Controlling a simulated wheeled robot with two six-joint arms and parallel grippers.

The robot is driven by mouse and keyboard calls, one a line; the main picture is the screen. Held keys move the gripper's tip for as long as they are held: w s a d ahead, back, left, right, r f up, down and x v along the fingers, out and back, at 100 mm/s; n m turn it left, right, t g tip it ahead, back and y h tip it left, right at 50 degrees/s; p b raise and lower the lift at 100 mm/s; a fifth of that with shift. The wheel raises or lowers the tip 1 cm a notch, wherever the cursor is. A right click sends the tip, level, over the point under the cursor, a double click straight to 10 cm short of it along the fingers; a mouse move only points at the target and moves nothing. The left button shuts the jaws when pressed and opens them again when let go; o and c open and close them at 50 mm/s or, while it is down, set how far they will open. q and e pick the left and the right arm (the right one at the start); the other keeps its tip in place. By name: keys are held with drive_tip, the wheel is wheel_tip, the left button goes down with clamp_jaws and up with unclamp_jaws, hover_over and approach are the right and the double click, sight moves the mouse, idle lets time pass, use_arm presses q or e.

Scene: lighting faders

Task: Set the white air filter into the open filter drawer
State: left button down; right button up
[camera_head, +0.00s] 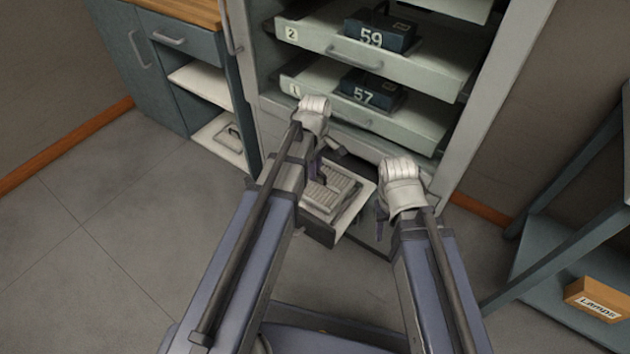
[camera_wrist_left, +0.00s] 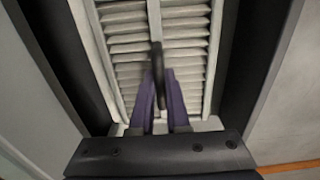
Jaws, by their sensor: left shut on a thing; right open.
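The white air filter (camera_head: 341,189) has a pleated face and a dark loop handle. It is at the low open filter drawer (camera_head: 318,232) at the cabinet's base. My left gripper (camera_head: 318,172) is over the filter, its purple fingers shut on the dark handle (camera_wrist_left: 157,68). In the left wrist view the pleats (camera_wrist_left: 126,48) lie between dark side walls (camera_wrist_left: 62,68). I cannot tell whether the filter rests on the drawer floor. My right gripper (camera_head: 381,222) is open and empty, to the right of the drawer. My left arm hides part of the drawer.
Above stand pulled-out shelves (camera_head: 440,62) with dark boxes marked 59 (camera_head: 372,38) and 57 (camera_head: 362,96). A blue cabinet (camera_head: 205,95) is at left. A blue-grey rack (camera_head: 550,255) with an orange "LAMPS" box (camera_head: 597,298) is at right. The floor at left is clear.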

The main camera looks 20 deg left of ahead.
use_arm(q)
wheel_tip(320, 180, down, 3)
drive_tip(key=shift+f+b, duration=0.2)
drive_tip(key=shift+b, duration=1)
drive_tip(key=shift+r, duration=0.15)
drive_tip(key=c, duration=0.9)
unclamp_jaws()
wheel_tip(320, 180, up, 12)
drive_tip(key=p, duration=1.2)
